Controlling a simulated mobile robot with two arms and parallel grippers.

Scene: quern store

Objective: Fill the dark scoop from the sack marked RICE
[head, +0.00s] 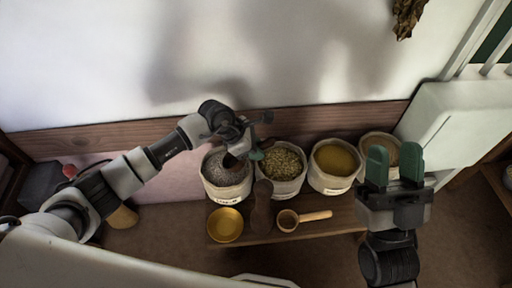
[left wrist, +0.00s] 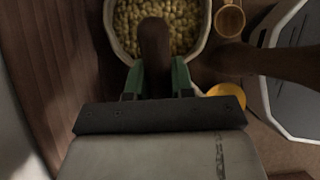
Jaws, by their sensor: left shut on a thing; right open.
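My left gripper (head: 258,150) is shut on the dark brown scoop (head: 232,162), over the sack of grey-white grain (head: 228,192) at the left of the row. In the left wrist view the scoop (left wrist: 155,45) stands between the green fingertips (left wrist: 156,78); its bowl and any filling cannot be made out. The sack labels are too small to read surely, so I cannot confirm which says RICE. To its right are sacks of greenish beans (head: 283,185), yellow grain (head: 332,184) and a tan filling (head: 378,145). My right gripper (head: 394,165) is open and empty, in front of the tan sack.
A yellow bowl (head: 227,226), a tall dark brown object (head: 262,207) and a light wooden scoop (head: 312,216) are in front of the sacks on the wooden bench (head: 335,226). A wall stands close behind. A white cabinet (head: 450,125) is at the right.

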